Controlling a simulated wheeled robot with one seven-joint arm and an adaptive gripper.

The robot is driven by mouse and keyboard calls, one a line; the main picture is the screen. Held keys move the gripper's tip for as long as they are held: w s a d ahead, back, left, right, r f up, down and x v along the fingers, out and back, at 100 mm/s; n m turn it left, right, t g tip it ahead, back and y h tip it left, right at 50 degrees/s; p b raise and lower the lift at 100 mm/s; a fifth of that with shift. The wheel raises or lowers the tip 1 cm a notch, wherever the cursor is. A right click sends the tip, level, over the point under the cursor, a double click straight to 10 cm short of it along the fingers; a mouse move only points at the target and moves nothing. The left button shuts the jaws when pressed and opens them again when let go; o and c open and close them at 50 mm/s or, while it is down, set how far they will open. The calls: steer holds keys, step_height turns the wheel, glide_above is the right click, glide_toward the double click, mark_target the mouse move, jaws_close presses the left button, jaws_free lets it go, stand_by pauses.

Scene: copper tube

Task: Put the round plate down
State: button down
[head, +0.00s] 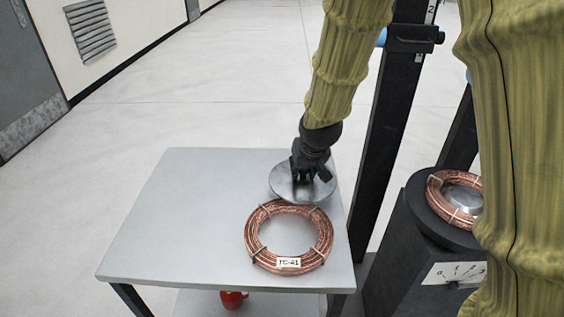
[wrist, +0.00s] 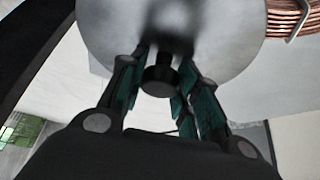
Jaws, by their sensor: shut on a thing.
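The round plate (head: 283,184) is a grey metal disc with a dark knob in its middle. My gripper (head: 303,176) is above the plate and shut on its knob. In the wrist view the round plate (wrist: 225,40) fills the top, and the fingers of my gripper (wrist: 160,85) stand on both sides of the dark knob. In the head view the plate is over the back right part of the grey table (head: 170,225), just behind a copper coil. Whether its underside touches the table or coil cannot be told.
A copper tube coil (head: 257,247) with a white label lies on the table. Another copper coil (head: 440,205) sits on a dark stand (head: 395,235) at the right, beside a black upright post (head: 385,120). The table's left half is clear. A red object (head: 233,299) is underneath.

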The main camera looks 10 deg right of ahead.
steer(key=w, duration=0.7)
steer(key=w+f, duration=0.1)
steer(key=w, duration=0.3)
steer(key=shift+d+p, duration=0.2)
steer(key=shift+p, duration=0.1)
steer(key=shift+f, duration=1.75)
steer(key=shift+f, duration=0.15)
steer(key=c, duration=1.2)
jaws_free()
steer(key=shift+o, duration=0.7)
